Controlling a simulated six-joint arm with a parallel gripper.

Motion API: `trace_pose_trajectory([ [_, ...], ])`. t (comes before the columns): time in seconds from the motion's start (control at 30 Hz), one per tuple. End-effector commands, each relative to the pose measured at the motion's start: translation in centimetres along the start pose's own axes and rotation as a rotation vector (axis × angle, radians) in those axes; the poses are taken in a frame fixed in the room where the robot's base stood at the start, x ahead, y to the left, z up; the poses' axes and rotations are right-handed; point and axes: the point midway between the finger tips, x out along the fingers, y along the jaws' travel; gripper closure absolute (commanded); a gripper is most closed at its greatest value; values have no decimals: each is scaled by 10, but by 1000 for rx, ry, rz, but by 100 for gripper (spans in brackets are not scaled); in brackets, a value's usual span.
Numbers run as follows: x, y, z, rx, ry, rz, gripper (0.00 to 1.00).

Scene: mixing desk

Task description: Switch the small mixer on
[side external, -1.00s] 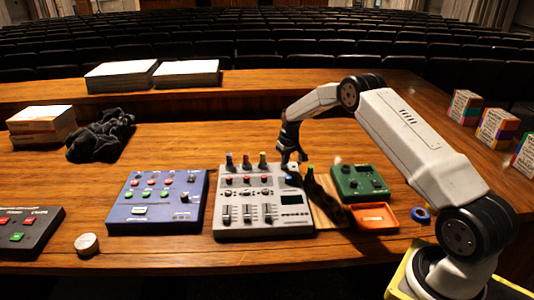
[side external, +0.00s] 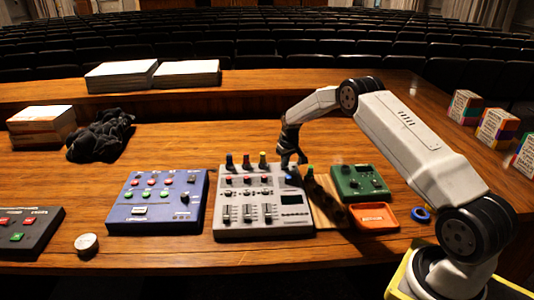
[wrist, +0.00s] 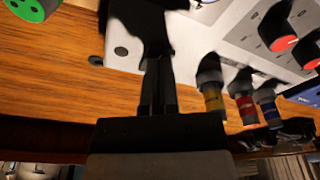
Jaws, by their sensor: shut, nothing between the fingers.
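The small grey mixer (side external: 234,208) lies flat on the wooden desk in the middle of the side view, with knobs, sliders and a display (side external: 292,199). A small blue spot (side external: 290,180) shows at its upper right, and the display looks dark with a greenish tint. My gripper (side external: 291,163) is shut and empty, pointing down at the mixer's back right corner. In the wrist view my fingers (wrist: 157,60) reach over the mixer's pale panel (wrist: 128,52). Their tips are lost in dark shadow there, so contact cannot be told.
Blue, red and yellow plugs (side external: 246,161) stand along the mixer's back edge. A green box (side external: 360,183) and an orange tray (side external: 373,218) sit to the right, a blue panel (side external: 157,204) to the left.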

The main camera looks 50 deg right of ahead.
Motion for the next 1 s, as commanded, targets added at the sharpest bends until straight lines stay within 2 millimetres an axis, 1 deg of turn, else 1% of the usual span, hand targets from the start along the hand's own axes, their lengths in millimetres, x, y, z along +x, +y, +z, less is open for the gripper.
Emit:
trace_pose_trajectory([
  [0.57,5,0,1,0,1,0,100],
  [0.77,-1,0,0,0,1,0,100],
  [1.0,-14,0,-3,0,2,0,100],
])
